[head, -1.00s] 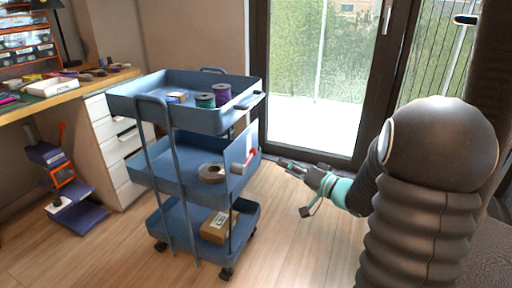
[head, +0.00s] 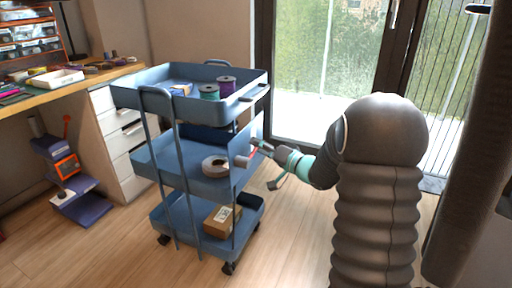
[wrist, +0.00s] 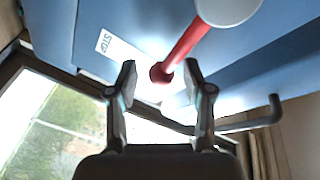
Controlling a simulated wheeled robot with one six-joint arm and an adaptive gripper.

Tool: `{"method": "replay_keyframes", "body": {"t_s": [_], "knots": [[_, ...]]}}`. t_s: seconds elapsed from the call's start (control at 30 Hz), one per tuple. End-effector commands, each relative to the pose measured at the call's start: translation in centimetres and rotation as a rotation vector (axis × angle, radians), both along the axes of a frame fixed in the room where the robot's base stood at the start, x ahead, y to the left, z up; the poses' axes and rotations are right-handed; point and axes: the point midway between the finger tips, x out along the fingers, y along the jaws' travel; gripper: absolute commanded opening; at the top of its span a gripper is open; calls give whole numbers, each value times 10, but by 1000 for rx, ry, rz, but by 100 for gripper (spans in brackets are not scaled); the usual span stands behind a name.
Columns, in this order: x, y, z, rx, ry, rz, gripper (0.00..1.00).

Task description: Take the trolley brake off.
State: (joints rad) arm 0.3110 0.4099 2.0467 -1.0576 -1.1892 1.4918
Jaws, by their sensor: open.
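The blue three-tier trolley (head: 147,97) stands left of my arm in the head view. A red lever (wrist: 182,48) with a round white end (wrist: 228,8) is on its blue side panel in the wrist view. A white label reading "STOP" (wrist: 112,44) is on the panel to the left of the lever. My gripper (wrist: 160,78) is open and empty, and the lower red end of the lever shows between its fingertips. I cannot tell whether they touch. In the head view my gripper (head: 258,148) is beside the middle tier, partly hiding the lever.
Green (head: 209,92) and purple (head: 226,86) spools are on the top tier. A tape roll (head: 215,167) lies on the middle tier and a cardboard box (head: 222,218) on the bottom tier. A desk with drawers (head: 120,134) stands at left, a glass door behind.

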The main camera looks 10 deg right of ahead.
Motion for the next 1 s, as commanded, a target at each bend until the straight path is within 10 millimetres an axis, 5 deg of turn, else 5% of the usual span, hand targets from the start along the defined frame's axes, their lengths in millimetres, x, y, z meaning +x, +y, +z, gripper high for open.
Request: {"method": "replay_keyframes", "body": {"t_s": [0.47,0.67,1.0], "knots": [[10,9,0,0,0,1,51],[10,9,0,0,0,1,1],[9,-4,2,-16,-21,-17,0]]}}
